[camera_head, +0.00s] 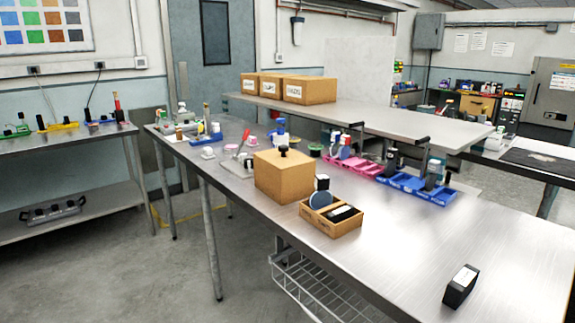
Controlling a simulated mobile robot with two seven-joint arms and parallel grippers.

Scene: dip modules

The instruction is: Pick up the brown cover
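The brown cover (283,178) is a box-shaped piece with a black knob (283,152) on its top. It stands upright on the metal table (430,235), near the middle of the view. What is under or inside it is hidden. Neither of my grippers shows in the head view.
An open brown tray (335,228) with dark items sits just right of the cover's front. Blue (415,190) and pink (362,168) racks stand behind it. A black block (460,286) is at the front right. The table between them is clear. A raised shelf (370,115) runs behind.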

